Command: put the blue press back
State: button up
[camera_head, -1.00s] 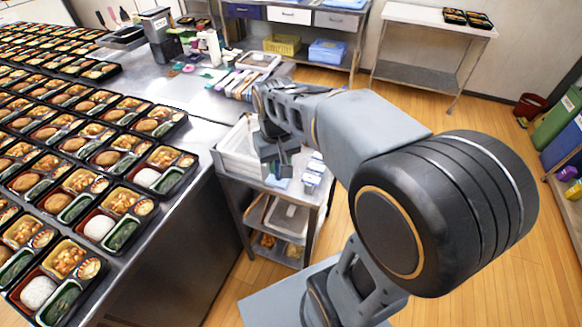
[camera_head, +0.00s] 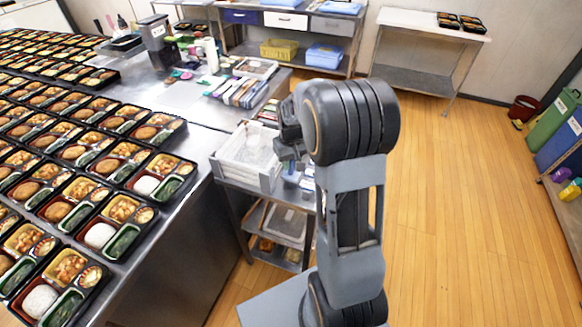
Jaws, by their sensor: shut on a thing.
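My gripper (camera_head: 288,150) is at the right edge of the white tray on the small steel cart, partly hidden by my own wrist. Small pale and bluish items (camera_head: 307,180) stand on the cart top, just below and right of my gripper.
The white tray (camera_head: 226,171) fills the left of the cart (camera_head: 236,205). The long steel counter (camera_head: 192,97) on the left carries many filled bento trays (camera_head: 110,236). A row of coloured packs (camera_head: 238,92) lies on the counter behind the cart.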

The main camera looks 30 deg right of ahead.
aim_at(291, 168)
jog(key=shift+f, duration=1.45)
jog(key=shift+f, duration=0.2)
jog(key=o, duration=0.9)
jog(key=shift+r, duration=0.15)
